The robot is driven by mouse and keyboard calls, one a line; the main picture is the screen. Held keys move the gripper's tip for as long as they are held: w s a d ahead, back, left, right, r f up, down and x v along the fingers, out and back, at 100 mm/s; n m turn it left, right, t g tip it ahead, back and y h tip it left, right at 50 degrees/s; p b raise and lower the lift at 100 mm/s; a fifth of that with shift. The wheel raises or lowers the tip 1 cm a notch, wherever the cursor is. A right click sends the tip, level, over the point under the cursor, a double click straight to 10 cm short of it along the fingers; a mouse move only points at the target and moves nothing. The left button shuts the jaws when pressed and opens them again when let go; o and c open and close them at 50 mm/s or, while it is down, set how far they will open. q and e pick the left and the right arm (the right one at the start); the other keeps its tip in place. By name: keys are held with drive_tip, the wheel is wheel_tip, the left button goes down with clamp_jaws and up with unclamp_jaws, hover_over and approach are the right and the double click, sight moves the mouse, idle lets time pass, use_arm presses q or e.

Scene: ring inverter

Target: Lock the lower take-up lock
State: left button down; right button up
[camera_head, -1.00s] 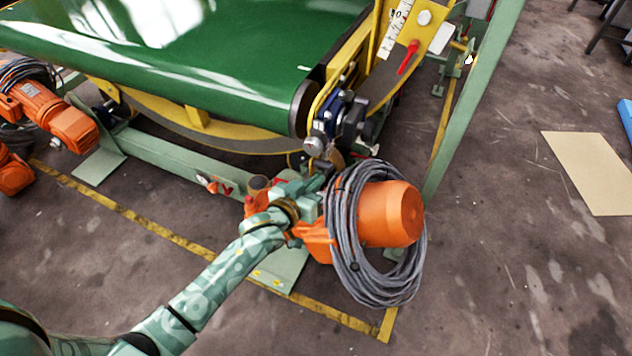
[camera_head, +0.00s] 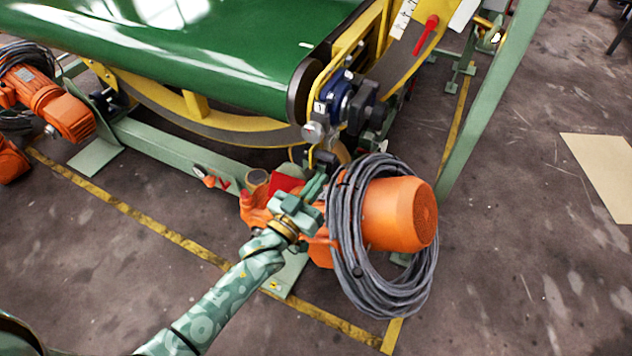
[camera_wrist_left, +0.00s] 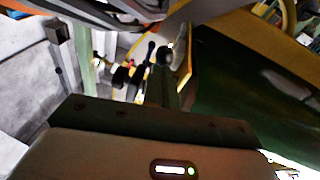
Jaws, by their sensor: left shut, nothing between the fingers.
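My left gripper (camera_head: 316,184) is shut with nothing between its fingers. In the head view it is beside the coil of grey cable, just below the lower end of the roller bracket. I cannot tell for sure which part is the lower take-up lock. A silver round knob (camera_head: 313,131) and a blue bearing block (camera_head: 338,100) with black fittings sit at the roller end, above the gripper. A red handle (camera_head: 427,24) is higher on the yellow frame. In the left wrist view, the shut fingers (camera_wrist_left: 163,82) point toward dark knobs (camera_wrist_left: 125,77); contact cannot be told.
An orange motor (camera_head: 400,213) with a grey cable coil (camera_head: 345,250) stands right of my left gripper. The green belt (camera_head: 190,50) is above it. A green post (camera_head: 490,110) rises at the right. Open floor lies to the right.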

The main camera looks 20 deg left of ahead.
use_arm(q)
drive_tip(key=shift+w+f, duration=0.5)
drive_tip(key=shift+f, duration=0.2)
use_arm(e)
drive_tip(key=shift+s+f, duration=0.15)
drive_tip(key=shift+f, duration=0.05)
use_arm(q)
drive_tip(key=shift+w+f, duration=0.1)
drive_tip(key=shift+w, duration=0.05)
